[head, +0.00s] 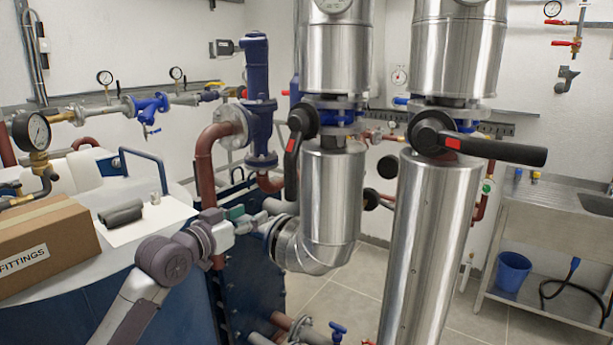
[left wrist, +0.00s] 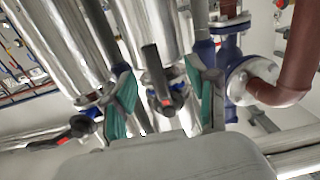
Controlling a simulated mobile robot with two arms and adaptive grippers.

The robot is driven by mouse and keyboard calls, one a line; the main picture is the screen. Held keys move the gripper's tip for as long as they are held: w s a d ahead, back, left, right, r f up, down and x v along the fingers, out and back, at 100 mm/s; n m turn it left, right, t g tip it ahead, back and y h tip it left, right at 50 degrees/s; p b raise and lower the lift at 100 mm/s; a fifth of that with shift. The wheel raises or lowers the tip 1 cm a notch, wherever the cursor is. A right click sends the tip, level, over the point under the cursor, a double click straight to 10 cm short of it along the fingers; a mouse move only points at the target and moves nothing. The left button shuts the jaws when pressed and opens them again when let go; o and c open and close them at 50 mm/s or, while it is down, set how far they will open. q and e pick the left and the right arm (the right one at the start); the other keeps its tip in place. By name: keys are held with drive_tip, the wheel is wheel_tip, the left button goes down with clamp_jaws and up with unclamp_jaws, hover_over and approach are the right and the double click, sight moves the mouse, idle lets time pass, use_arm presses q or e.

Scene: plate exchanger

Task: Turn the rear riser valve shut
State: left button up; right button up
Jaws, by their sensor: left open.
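Two silver risers each carry a valve with a black lever handle and a red mark. The left riser's handle (head: 292,165) hangs down along its pipe and looks farther back. The right riser's handle (head: 500,151) sticks out to the right, across its pipe. My left gripper (head: 250,217) is open and empty, left of the left riser and below its handle. In the left wrist view, seen upside down, that handle (left wrist: 151,66) shows beyond and between the open teal-padded fingers (left wrist: 165,102), apart from them. The other handle (left wrist: 48,142) is at left. My right gripper is not in view.
A blue pump (head: 257,95) with a brown pipe (head: 205,165) stands left of the left riser. A fittings box (head: 45,248) sits on the round white top at left. A steel sink bench (head: 545,200) stands at right.

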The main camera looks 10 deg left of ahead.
sight(287, 181)
use_arm(q)
drive_tip(key=shift+m+h, duration=0.4)
drive_tip(key=shift+h, duration=0.1)
drive_tip(key=w+d+r+p, duration=0.1)
drive_tip(key=w+d, duration=0.1)
drive_tip(key=w, duration=0.1)
drive_tip(key=w+d+r+p, duration=0.1)
drive_tip(key=w+r, duration=0.1)
drive_tip(key=w, duration=0.2)
drive_tip(key=w+d+r+p, duration=0.1)
drive_tip(key=w+d+p, duration=0.1)
drive_tip(key=w, duration=0.1)
drive_tip(key=shift+w+d+r, duration=0.2)
drive_tip(key=shift+w+d, duration=0.1)
drive_tip(key=shift+w, duration=0.1)
drive_tip(key=shift+x, duration=0.85)
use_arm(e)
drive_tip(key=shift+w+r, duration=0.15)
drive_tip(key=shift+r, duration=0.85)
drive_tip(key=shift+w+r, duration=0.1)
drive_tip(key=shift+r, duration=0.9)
use_arm(q)
drive_tip(key=shift+f, duration=0.1)
clamp_jaws()
